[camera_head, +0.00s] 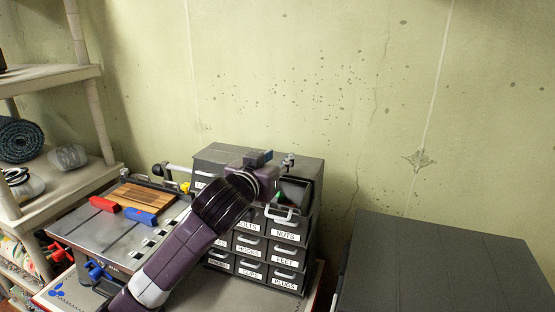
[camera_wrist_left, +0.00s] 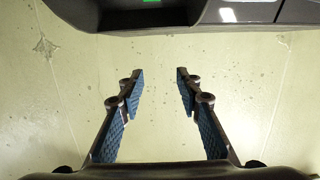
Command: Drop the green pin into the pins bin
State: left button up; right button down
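A grey cabinet of small labelled drawers (camera_head: 306,232) stands against the wall. Its top right drawer (camera_head: 295,190) is pulled out, and a bit of green, which looks like the green pin (camera_head: 280,196), shows inside it. In the left wrist view the green pin (camera_wrist_left: 152,1) is a small green patch at the top edge, inside the dark drawer (camera_wrist_left: 190,12). My left gripper (camera_head: 273,159) is above and beside the open drawer. In the left wrist view its fingers (camera_wrist_left: 160,82) are apart with nothing between them. I cannot read the open drawer's label.
A workbench (camera_head: 85,232) on the left holds a wooden board (camera_head: 142,196), a red block (camera_head: 104,204) and a blue block (camera_head: 140,216). A shelf rack stands at far left. A dark grey box-like unit (camera_head: 440,265) is at the right. Bare wall lies behind.

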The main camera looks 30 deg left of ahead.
pick_arm(q)
jog(key=shift+s+d, duration=0.1)
jog(key=shift+s, duration=0.1)
jog(key=v, duration=0.7)
dwell(0.5)
